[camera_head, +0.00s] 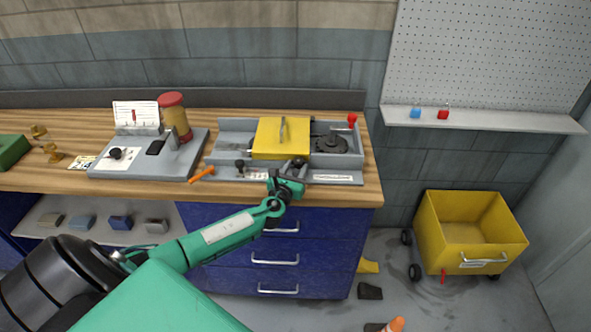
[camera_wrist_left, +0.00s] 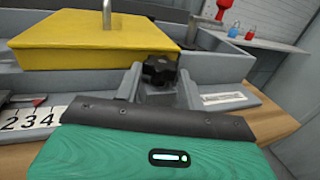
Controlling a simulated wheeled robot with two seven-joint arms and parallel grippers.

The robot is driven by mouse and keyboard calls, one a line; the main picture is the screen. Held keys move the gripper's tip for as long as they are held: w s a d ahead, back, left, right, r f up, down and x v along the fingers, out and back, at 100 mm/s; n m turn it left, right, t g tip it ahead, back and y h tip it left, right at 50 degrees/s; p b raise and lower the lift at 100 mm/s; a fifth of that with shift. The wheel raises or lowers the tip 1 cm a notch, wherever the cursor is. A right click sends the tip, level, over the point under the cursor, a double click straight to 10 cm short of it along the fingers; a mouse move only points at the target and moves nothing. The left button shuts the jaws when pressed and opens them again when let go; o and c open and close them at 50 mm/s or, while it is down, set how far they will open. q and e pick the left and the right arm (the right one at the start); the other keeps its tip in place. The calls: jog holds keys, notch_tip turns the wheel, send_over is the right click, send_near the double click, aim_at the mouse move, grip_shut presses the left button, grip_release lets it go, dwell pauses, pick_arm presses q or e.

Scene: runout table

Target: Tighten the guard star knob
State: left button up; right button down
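The black guard star knob (camera_head: 298,161) is on the front side of the grey machine (camera_head: 340,177), at the front right corner of the yellow guard (camera_head: 266,137). My left gripper (camera_head: 288,178) reaches up to it from the front. In the left wrist view the star knob (camera_wrist_left: 159,72) lies between the tips of the two grey fingers (camera_wrist_left: 159,80), which stand apart on either side. I cannot see clear contact between fingers and knob. The yellow guard (camera_wrist_left: 90,42) is just behind and left. My right gripper is in neither view.
A red knob (camera_head: 352,118) stands at the machine's back right. An orange tool (camera_head: 202,174) lies left of the machine. A grey fixture (camera_head: 180,157) with a red-topped cylinder (camera_head: 173,108) stands further left. A yellow cart (camera_head: 468,237) is on the floor at right.

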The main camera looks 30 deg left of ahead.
pick_arm(q)
jog(key=o, duration=0.4)
jog(key=shift+s+d, duration=0.1)
jog(key=shift+s, duration=0.15)
jog(key=shift+b+v, duration=1.3)
jog(key=shift+v, duration=5.3)
